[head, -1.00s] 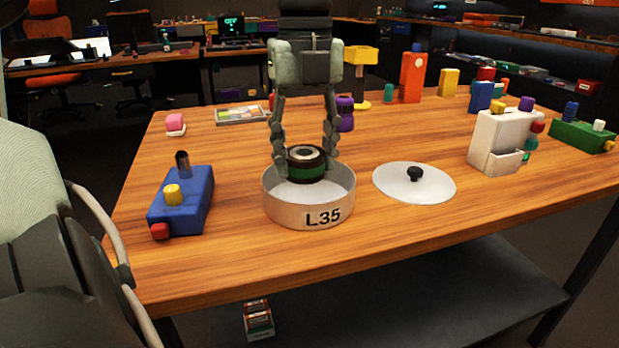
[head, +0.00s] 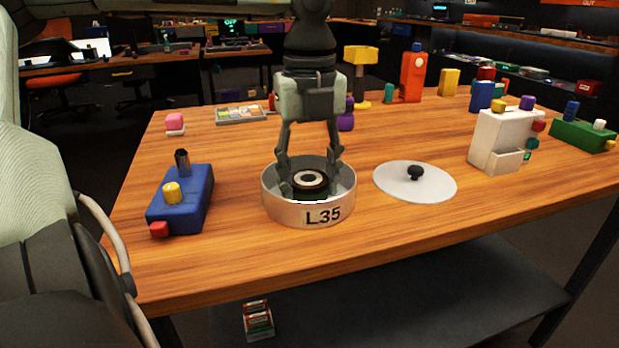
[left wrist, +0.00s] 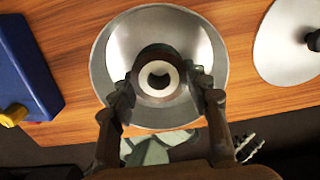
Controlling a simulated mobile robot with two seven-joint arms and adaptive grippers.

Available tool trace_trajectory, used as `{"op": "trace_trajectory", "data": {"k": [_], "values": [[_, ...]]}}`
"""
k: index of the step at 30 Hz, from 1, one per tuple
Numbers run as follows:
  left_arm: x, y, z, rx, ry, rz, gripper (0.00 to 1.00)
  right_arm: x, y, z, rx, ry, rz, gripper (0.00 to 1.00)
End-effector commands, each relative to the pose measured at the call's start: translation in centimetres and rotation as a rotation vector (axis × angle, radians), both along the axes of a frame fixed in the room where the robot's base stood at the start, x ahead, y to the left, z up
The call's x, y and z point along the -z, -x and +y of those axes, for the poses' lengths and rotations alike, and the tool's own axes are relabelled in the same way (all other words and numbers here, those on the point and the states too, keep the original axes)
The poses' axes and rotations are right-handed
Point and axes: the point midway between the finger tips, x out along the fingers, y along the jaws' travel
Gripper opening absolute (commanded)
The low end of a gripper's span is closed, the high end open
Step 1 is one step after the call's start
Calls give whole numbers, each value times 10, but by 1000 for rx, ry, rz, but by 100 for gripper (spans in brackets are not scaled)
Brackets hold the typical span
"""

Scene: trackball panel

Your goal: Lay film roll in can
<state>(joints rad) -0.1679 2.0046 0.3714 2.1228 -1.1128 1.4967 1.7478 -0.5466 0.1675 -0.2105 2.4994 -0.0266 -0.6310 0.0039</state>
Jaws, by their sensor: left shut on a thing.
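The can (head: 286,211) is a round, open, pale metal tin marked L35, standing upright near the table's front edge. The film roll (head: 310,180) is a dark, thick disc with a pale ring on top and some green on its side. It is inside the can's rim, lying flat, its lower part hidden by the front wall. My left gripper (head: 311,187) points down into the can, shut on the roll from both sides. In the left wrist view the roll (left wrist: 159,76) sits between the fingers, over the can's floor (left wrist: 197,42). I cannot tell whether it touches the floor. My right gripper is not in view.
A pale round lid (head: 402,187) with a black knob lies right of the can. A blue block with pegs (head: 190,203) stands to the left, a white box (head: 490,150) to the right. Bare wood separates them. The table's front edge is close below the can.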

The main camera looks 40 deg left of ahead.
Motion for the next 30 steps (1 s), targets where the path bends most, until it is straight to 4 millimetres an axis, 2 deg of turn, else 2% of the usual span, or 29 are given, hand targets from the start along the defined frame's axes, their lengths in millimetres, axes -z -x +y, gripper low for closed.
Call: {"op": "trace_trajectory", "data": {"k": [10,11,16,27,30], "values": [[2,0,0,0,0,0,18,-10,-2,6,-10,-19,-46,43],[2,0,0,0,0,0,48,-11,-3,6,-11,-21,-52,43],[1,0,0,0,0,0,68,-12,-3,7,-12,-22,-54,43],[0,0,0,0,0,0,68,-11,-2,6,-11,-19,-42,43],[-3,0,0,0,0,-1,68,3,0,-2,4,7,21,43]]}}
